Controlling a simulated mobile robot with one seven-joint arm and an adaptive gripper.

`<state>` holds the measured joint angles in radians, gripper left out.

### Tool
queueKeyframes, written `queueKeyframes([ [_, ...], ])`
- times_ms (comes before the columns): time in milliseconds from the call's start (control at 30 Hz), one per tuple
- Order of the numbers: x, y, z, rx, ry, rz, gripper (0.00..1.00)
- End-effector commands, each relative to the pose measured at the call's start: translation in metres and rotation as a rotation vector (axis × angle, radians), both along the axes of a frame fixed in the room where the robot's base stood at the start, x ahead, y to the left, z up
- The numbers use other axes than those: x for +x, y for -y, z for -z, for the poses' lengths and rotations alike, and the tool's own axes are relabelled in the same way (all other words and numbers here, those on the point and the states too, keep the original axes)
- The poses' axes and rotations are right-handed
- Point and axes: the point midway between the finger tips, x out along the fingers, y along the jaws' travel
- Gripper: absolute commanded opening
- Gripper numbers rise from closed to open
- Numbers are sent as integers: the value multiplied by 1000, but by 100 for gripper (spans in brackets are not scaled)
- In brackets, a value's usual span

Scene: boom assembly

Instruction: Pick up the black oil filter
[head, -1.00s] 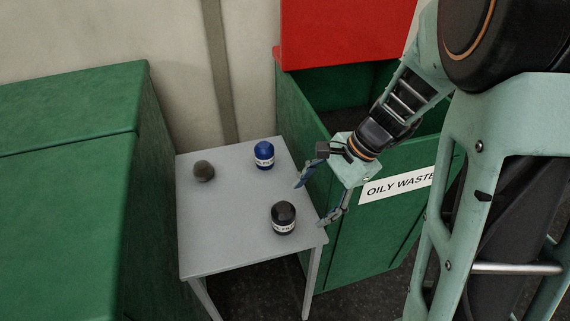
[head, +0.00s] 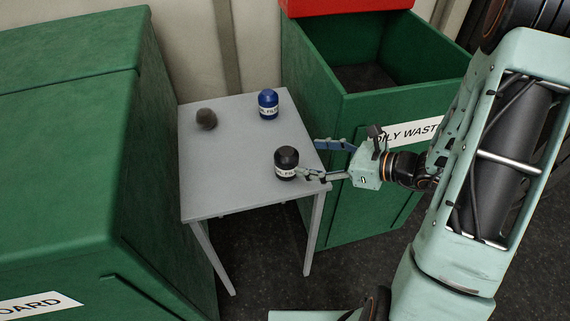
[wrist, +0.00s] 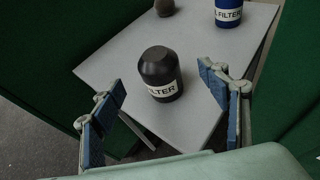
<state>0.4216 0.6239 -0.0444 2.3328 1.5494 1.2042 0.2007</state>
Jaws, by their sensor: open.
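The black oil filter (head: 286,162) stands upright near the front right part of the small grey table (head: 225,190). It has a white label band and also shows in the wrist view (wrist: 160,72), ahead of and between the spread fingers. My gripper (head: 308,158) is open and empty at the table's right edge, its fingers pointing left toward the filter. In the head view the nearer fingertip appears very close to the filter; whether it touches I cannot tell. In the wrist view the fingers (wrist: 170,100) stand apart from it.
A blue oil filter (head: 268,104) and a dark round lump (head: 206,119) stand farther back on the table. An open green oily waste bin (head: 350,125) with a red lid is close on the right. A large green bin (head: 70,180) is on the left.

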Motion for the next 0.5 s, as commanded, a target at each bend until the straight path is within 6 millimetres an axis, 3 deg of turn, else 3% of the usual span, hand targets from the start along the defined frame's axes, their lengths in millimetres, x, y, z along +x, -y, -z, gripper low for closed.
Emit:
queueKeyframes([
  [100,8,-17,8,-1,-1,-4,69],
  [367,16,-35,17,-1,-3,-5,69],
  [500,23,-53,28,-2,-3,-6,69],
])
